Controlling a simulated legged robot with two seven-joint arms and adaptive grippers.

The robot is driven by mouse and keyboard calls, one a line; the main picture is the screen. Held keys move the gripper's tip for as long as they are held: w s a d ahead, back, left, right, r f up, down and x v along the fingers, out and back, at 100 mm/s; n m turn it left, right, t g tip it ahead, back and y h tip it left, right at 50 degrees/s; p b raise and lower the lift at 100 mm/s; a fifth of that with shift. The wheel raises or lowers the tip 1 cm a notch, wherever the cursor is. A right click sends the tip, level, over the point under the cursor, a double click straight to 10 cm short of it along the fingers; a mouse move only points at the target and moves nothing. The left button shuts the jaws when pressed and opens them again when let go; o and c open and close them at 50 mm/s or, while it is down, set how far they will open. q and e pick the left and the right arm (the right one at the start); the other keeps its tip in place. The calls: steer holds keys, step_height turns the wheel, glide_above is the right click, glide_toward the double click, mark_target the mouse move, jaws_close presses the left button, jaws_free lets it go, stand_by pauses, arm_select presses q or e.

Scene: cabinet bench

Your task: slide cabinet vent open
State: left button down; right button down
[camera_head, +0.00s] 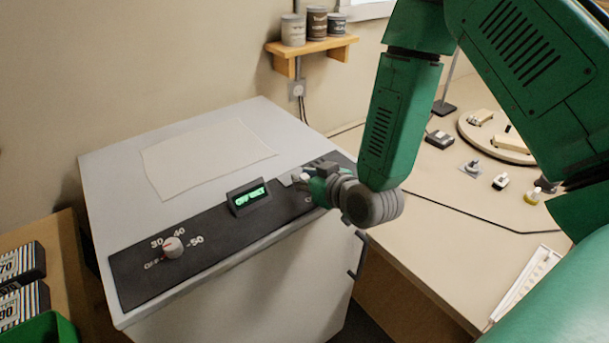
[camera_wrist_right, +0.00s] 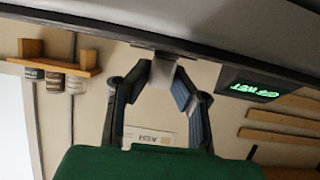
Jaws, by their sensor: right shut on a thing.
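The white cabinet (camera_head: 215,125) has a dark control panel (camera_head: 215,240) along its front top edge. My right gripper (camera_head: 303,178) is at the right end of this panel, beyond the display. In the right wrist view its two fingers are closed on a small light grey tab (camera_wrist_right: 163,72) that sticks out from the dark panel (camera_wrist_right: 100,33); this seems to be the vent's slider. The vent opening itself is hidden or cannot be made out, so I cannot tell how far it is open. My left gripper is in neither view.
A lit green display (camera_head: 248,197) stands left of the gripper, and a dial (camera_head: 172,247) is farther left. A sheet (camera_head: 205,158) lies on the cabinet top. A dark handle (camera_head: 359,256) juts from the cabinet's right side. The bench (camera_head: 425,225) at right holds small items.

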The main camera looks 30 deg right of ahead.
steer(key=c, duration=1.4)
jaws_free()
steer(key=shift+s+a+f, duration=0.15)
steer(key=shift+a+f, duration=0.05)
steer(key=shift+a, duration=0.2)
steer(key=shift+c, duration=0.2)
steer(key=shift+d+f, duration=0.1)
steer(key=shift+d, duration=0.4)
steer(key=shift+s+a+r, duration=0.1)
steer(key=shift+r, duration=0.1)
steer(key=v, duration=0.6)
steer(key=shift+s, duration=0.3)
steer(key=shift+d, duration=0.7)
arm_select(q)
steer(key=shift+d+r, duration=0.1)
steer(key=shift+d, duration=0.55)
arm_select(e)
steer(key=shift+a, duration=0.1)
